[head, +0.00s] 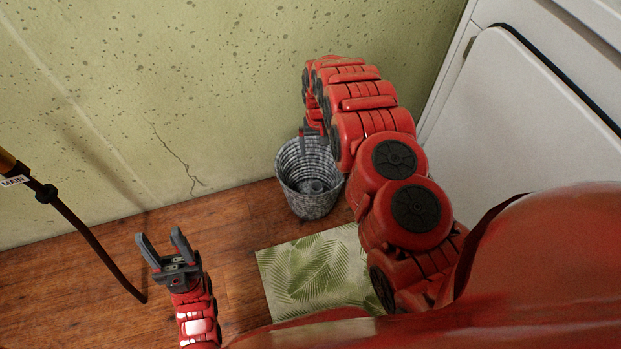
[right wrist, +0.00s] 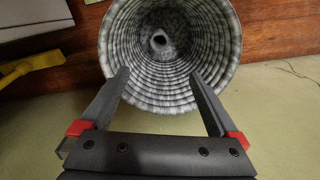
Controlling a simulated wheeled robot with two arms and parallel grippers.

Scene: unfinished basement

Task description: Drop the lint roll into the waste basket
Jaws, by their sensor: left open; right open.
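The waste basket (head: 306,206) is a grey woven round bin standing upright on the wood floor against the green wall. A small grey cylinder with a dark hole, which looks like the lint roll (head: 313,186), is inside at its bottom. In the right wrist view the basket (right wrist: 118,45) opens toward the camera, with the roll (right wrist: 159,40) deep inside. My right gripper (head: 313,130) is over the basket's back rim, partly hidden by my arm; its fingers (right wrist: 159,76) are open with nothing between them. My left gripper (head: 160,238) is open and empty, left of the basket.
A green leaf-patterned mat (head: 312,268) lies in front of the basket. A white appliance (head: 520,125) stands on the right. A dark hose or cable (head: 90,240) labelled MAIN hangs at the left.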

